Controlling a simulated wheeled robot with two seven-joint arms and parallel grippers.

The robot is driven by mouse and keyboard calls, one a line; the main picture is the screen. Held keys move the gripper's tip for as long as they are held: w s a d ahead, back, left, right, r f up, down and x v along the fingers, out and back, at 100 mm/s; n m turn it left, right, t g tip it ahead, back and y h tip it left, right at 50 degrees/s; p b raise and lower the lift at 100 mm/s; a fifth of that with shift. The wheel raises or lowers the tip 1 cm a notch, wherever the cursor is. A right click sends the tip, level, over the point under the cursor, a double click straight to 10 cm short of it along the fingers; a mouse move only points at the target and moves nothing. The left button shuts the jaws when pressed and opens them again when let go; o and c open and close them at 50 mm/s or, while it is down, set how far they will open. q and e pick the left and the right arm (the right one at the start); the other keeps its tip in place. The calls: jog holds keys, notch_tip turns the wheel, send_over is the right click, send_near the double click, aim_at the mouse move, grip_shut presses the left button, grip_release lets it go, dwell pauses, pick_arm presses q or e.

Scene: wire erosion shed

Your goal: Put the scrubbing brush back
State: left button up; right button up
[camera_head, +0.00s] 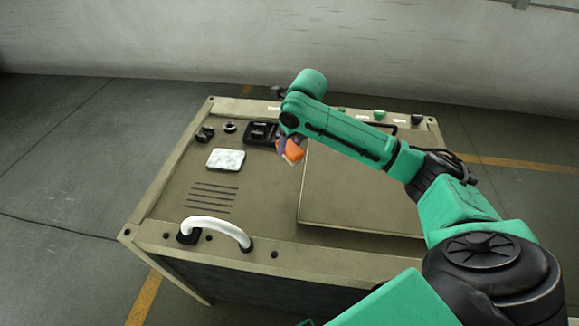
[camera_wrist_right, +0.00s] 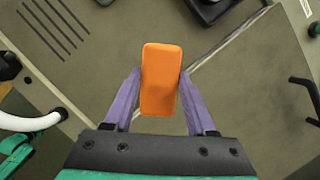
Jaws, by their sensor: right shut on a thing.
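The scrubbing brush shows as an orange block (camera_head: 294,151) with a pale underside in the head view. It also shows as a plain orange block (camera_wrist_right: 161,80) in the wrist view. My right gripper (camera_head: 289,147) is shut on it, with a purple finger on each side (camera_wrist_right: 160,92). It holds the brush over the bench-like cabinet top (camera_head: 172,205), near the left edge of a raised flat panel (camera_head: 345,205). The brush looks clear of the surface, but its height is hard to tell. My left gripper is not in view.
A black tray-like fitting (camera_head: 261,133) lies just left of the brush, with small black knobs beyond it. A white pad (camera_head: 226,159) lies near dark slots. A white curved handle (camera_head: 217,228) stands at the front edge. A black handle (camera_head: 382,124) is behind my right arm.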

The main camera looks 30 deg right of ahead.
aim_at(296, 151)
jog(key=x, duration=0.4)
jog(key=s+x, duration=0.1)
jog(key=x, duration=0.1)
jog(key=shift+s+d+f+p, duration=0.1)
jog(key=shift+d+f+p, duration=0.15)
jog(key=shift+p, duration=0.15)
jog(key=shift+f, duration=0.25)
notch_tip(296, 151, down, 4)
jog(key=shift+s+a+f+p, duration=0.1)
jog(key=shift+s+p, duration=0.1)
jog(key=shift+p, duration=0.15)
grip_shut()
jog(key=shift+w+f, duration=0.1)
jog(key=o, duration=1.3)
grip_release()
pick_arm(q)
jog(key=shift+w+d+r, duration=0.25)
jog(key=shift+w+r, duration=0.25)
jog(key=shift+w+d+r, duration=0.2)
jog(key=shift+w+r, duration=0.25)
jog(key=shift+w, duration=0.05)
pick_arm(e)
jog(key=b+v, duration=0.1)
jog(key=v, duration=1.1)
jog(key=shift+w, duration=0.1)
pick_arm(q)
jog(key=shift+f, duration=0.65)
